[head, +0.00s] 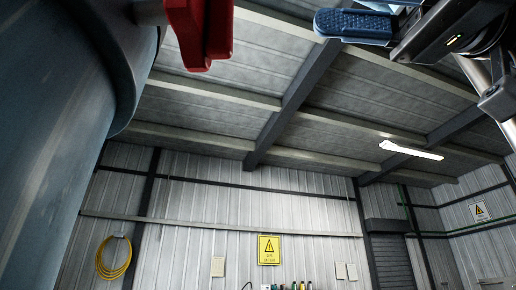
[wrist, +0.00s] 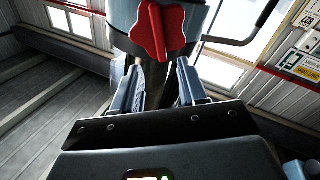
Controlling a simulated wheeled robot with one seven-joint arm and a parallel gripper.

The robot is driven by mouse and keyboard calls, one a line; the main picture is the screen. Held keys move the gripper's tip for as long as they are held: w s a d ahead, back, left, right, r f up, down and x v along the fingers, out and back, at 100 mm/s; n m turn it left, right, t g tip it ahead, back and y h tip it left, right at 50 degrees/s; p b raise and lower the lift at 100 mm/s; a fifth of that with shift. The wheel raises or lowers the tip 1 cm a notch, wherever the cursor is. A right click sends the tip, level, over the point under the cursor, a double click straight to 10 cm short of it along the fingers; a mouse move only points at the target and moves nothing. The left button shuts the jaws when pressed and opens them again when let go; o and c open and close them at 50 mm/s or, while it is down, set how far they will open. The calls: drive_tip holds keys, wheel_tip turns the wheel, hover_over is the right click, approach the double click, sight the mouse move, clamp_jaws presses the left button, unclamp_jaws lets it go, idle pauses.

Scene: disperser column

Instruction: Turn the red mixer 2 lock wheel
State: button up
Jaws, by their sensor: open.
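The red lock wheel (head: 205,30) shows at the top of the head view, cut off by the upper edge, beside a large blue-grey column. In the wrist view the red lobed wheel (wrist: 155,30) is at the top centre, against a blue-grey round body. My gripper (wrist: 159,68) has its two blue fingers spread, with the wheel beyond the fingertips and nothing held between them. In the head view my gripper (head: 340,22) is at the upper right, with a clear gap between it and the wheel. Part of the wheel is out of frame.
The blue-grey column (head: 55,140) fills the left of the head view. A dark bent bar (wrist: 250,35) stands right of the wheel in the wrist view. A yellow hose (head: 113,258) and a yellow warning sign (head: 268,250) hang on the far wall. The middle is open air.

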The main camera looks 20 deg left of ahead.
sight(188, 5)
drive_tip(key=s+a+t+p, duration=0.1)
drive_tip(key=s+a, duration=0.1)
drive_tip(key=a, duration=0.6)
drive_tip(key=shift+s+a+m+h+p, duration=0.3)
clamp_jaws()
